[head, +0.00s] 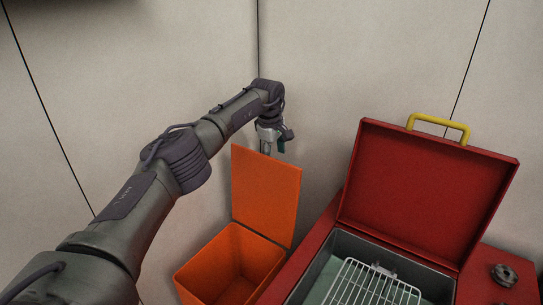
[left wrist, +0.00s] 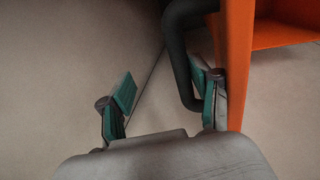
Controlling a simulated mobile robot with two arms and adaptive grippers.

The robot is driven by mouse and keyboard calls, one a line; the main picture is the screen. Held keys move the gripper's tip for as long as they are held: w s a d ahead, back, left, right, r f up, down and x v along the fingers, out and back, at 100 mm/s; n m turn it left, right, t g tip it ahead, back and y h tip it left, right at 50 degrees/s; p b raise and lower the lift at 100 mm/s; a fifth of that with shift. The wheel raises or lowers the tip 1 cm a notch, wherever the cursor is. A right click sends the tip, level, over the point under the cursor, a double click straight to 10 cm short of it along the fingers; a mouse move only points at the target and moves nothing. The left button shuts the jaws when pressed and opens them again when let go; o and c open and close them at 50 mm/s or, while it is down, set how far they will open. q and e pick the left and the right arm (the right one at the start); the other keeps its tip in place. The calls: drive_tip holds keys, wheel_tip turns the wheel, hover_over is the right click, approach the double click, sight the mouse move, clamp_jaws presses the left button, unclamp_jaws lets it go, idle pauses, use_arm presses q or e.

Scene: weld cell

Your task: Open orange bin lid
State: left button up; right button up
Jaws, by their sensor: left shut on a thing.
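The orange bin (head: 233,265) stands on the floor against the wall, and its inside shows from above. Its orange lid (head: 265,195) is swung up and stands nearly upright at the back of the bin. My left gripper (head: 272,146) is at the lid's top edge, partly hidden behind it. In the left wrist view, a dark handle (left wrist: 176,65) curves out from the orange lid (left wrist: 238,65). My left gripper (left wrist: 165,95) is shut on this handle, which lies by its right finger; the fingers stand well apart. My right gripper is out of view.
A red chest (head: 318,240) with its red lid (head: 425,190) raised stands right of the bin. A yellow handle (head: 438,126) tops that lid, and a wire rack (head: 372,285) lies inside. Pale wall panels (head: 330,60) close off the back.

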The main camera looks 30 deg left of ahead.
use_arm(q)
drive_tip(key=shift+d+f, duration=0.35)
drive_tip(key=shift+f, duration=0.25)
drive_tip(key=v, duration=1.3)
drive_tip(key=shift+a+r, duration=0.3)
drive_tip(key=shift+a, duration=0.05)
